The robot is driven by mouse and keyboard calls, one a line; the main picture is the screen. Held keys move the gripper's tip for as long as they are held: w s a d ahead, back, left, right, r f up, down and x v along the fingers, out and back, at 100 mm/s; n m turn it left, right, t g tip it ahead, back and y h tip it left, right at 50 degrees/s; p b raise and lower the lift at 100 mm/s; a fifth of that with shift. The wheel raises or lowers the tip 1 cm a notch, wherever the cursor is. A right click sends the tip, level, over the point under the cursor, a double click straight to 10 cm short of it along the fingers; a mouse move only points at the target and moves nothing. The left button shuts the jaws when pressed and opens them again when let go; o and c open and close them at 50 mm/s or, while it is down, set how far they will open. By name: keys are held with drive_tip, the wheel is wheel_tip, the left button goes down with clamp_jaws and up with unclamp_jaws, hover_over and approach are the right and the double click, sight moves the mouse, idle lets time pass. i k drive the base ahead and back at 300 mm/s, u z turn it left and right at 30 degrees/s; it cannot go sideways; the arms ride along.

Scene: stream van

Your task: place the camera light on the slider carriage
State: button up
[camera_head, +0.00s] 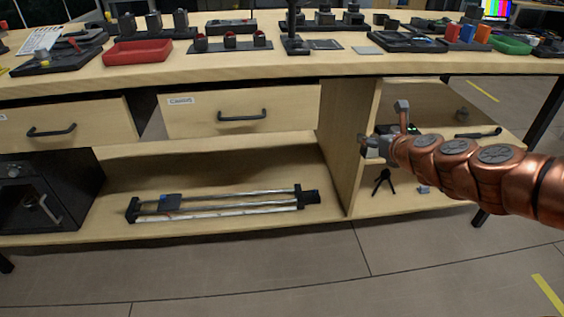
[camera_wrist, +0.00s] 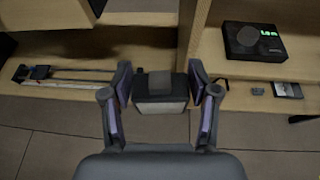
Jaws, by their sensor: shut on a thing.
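The camera light (camera_wrist: 161,104) is a small dark block with a pale front face, seen between the fingers in the wrist view. My gripper (camera_wrist: 161,88) is shut on it. In the head view my gripper (camera_head: 376,142) is in front of the upright panel, right of the lower bay; the light is hard to make out there. The slider (camera_head: 240,202) lies on the lower shelf, with two rails and dark end blocks. Its carriage (camera_head: 171,203) is a dark block near the left end. In the wrist view the slider (camera_wrist: 82,77) is at the left, apart from the light.
The upright panel (camera_head: 348,145) stands between the slider's bay and the right-hand shelves. A black safe-like box (camera_head: 42,200) stands at left. A small tripod (camera_head: 383,181) stands on the right lower shelf. The floor in front is clear.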

sight(175, 201)
drive_tip(key=u, duration=0.5)
drive_tip(key=k, duration=0.6)
drive_tip(key=u, duration=1.15)
drive_tip(key=i, duration=1.1)
drive_tip(key=u, duration=0.1)
